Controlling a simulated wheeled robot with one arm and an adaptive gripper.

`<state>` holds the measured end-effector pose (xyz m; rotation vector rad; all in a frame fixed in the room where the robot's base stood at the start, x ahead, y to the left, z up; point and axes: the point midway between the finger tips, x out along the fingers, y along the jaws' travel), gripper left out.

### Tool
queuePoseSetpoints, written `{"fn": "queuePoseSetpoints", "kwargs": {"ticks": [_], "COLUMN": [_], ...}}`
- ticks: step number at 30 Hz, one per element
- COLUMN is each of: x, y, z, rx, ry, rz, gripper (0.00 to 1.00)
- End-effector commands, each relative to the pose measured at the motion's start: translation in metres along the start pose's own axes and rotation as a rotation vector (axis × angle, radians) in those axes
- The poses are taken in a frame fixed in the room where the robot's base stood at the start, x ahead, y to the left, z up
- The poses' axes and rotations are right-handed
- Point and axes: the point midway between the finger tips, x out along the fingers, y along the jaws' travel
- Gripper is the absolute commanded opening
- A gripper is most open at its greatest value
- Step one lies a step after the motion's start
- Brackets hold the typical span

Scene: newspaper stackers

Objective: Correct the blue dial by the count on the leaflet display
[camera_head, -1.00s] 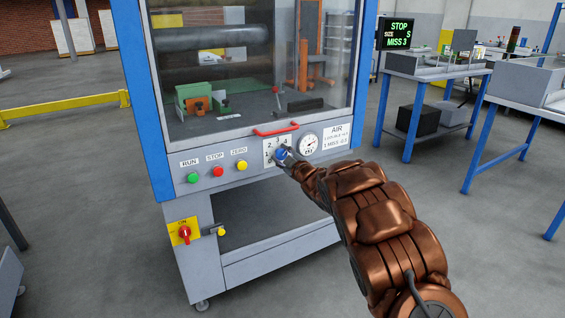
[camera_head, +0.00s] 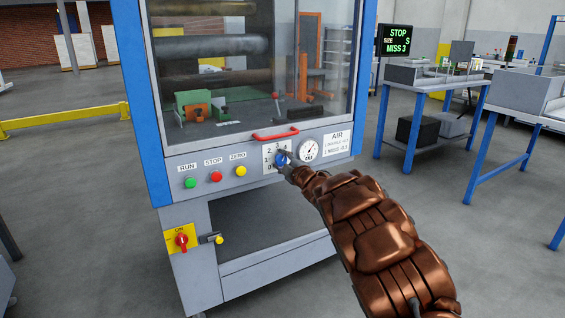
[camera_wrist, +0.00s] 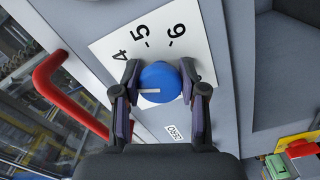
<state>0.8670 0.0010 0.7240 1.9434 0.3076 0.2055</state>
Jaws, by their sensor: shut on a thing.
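The blue dial (camera_head: 282,158) sits on a white numbered plate (camera_head: 269,158) on the front panel of the blue-framed machine. In the wrist view the dial (camera_wrist: 160,79) is between the two dark fingers of my gripper (camera_wrist: 160,90), which is shut on it. A white pointer mark on the dial points left in that view. The numerals 4, 5 and 6 show on the plate; my gripper hides part of its scale. In the head view my gripper (camera_head: 287,165) reaches the dial from the lower right. The display (camera_head: 396,39) reads STOP, SIZE S, MISS 3.
A round gauge (camera_head: 309,150) and an AIR sign (camera_head: 337,142), its small lines hard to read, are right of the dial. A red handle (camera_head: 275,134) is just above. Green RUN (camera_head: 190,183), red STOP (camera_head: 216,176) and yellow ZERO (camera_head: 241,170) buttons are left.

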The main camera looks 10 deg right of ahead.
Motion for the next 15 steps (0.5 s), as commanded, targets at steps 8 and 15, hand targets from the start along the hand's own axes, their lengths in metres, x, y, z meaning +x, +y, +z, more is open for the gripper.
{"fn": "queuePoseSetpoints", "kwargs": {"ticks": [8, 15], "x": [0.0002, 0.0001], "y": [-0.0001, -0.0001], "z": [-0.0006, -0.0002], "rx": [0.001, 0.001], "ry": [0.001, 0.000], "rz": [0.000, 0.000], "gripper": [0.50, 0.67]}}
